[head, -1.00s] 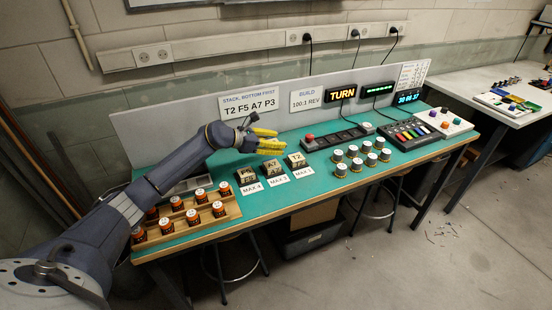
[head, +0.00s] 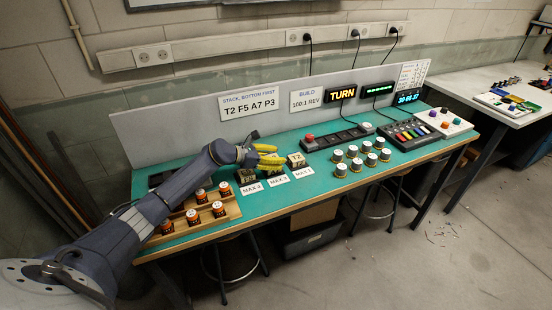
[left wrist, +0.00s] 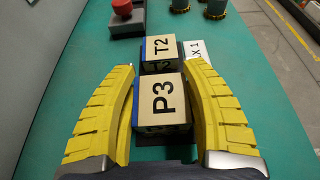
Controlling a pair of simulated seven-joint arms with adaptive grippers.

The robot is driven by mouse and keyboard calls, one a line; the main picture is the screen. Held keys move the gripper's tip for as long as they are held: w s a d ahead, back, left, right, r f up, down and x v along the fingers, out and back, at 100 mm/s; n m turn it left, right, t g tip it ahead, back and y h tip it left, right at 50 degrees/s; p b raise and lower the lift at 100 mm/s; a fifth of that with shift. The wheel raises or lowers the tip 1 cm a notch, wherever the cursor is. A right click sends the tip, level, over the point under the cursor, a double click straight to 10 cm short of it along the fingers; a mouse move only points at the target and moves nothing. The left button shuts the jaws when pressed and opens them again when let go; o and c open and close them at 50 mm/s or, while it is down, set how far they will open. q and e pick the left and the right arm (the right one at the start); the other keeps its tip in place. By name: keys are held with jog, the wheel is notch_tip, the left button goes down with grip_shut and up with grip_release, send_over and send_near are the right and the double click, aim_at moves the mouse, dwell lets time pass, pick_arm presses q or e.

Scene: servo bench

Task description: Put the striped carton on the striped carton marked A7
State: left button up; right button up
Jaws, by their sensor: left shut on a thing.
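My left gripper (head: 278,157) is over the row of cartons at the middle of the green bench. In the left wrist view its yellow fingers (left wrist: 160,66) stand either side of a tan-topped carton marked P3 (left wrist: 164,97), and it is shut on it. The T2 carton (left wrist: 161,48) stands just beyond P3; it also shows in the head view (head: 297,160). The A7 carton (head: 274,170) is largely hidden by the gripper; I cannot tell whether P3 touches it. A carton at the row's left (head: 247,176) is partly covered. My right gripper is not in view.
A wooden rack (head: 224,212) of orange-and-black cans is left of the cartons. Label cards (head: 278,180) lie in front. Several white-topped cans (head: 353,151) and a strip with a red button (head: 310,137) are to the right. A grey panel (head: 190,135) stands behind.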

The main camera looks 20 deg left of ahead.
pick_arm(q)
jog(key=o, duration=1.1)
jog(key=shift+f, duration=0.15)
jog(key=shift+o, duration=0.2)
jog(key=v, duration=1.2)
jog(key=shift+r, duration=0.25)
